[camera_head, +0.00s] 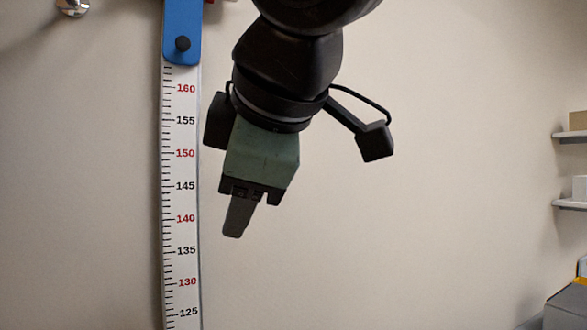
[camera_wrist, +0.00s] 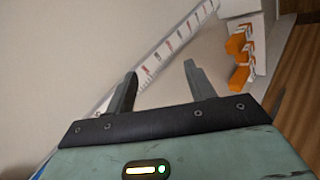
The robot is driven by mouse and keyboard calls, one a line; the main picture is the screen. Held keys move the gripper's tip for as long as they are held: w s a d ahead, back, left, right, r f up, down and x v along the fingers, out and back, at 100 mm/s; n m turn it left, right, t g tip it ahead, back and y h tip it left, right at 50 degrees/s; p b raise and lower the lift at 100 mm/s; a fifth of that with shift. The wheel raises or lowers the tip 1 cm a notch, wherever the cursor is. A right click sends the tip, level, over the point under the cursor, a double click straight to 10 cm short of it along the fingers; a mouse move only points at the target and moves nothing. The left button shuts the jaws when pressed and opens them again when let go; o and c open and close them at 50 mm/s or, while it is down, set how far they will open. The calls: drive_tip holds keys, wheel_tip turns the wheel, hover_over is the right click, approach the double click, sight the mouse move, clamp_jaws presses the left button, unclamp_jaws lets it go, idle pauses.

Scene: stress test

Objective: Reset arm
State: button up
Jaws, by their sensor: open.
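My gripper (camera_head: 238,222) hangs from my dark arm at the upper middle of the head view, in front of a pale wall. Its body is green with a black end, and its fingers point down. From this side the fingers overlap. In the wrist view my gripper (camera_wrist: 160,85) shows two dark grey fingers spread apart, with nothing between them but the wall and part of the height scale behind. It is open and empty.
A white height scale (camera_head: 181,250) with a blue top (camera_head: 182,20) runs down the wall left of my gripper. Shelves (camera_head: 570,203) and a grey box (camera_head: 566,308) stand at the right edge. Orange and white boxes (camera_wrist: 238,77) show in the wrist view.

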drive_tip(key=s+d+f+m+g+h, duration=0.15)
drive_tip(key=d+f, duration=0.25)
drive_tip(key=f, duration=0.5)
drive_tip(key=s+d+f+m+g+h, duration=0.1)
drive_tip(key=d+f+m+g, duration=0.25)
drive_tip(key=f, duration=0.55)
drive_tip(key=s+d+f+m+g+h, duration=0.1)
drive_tip(key=s+d+f+m+g, duration=0.2)
drive_tip(key=s+d+f+m, duration=0.3)
drive_tip(key=s+d+f, duration=0.3)
drive_tip(key=d+f, duration=0.3)
drive_tip(key=f, duration=0.3)
drive_tip(key=shift+m, duration=0.4)
drive_tip(key=shift+h, duration=0.25)
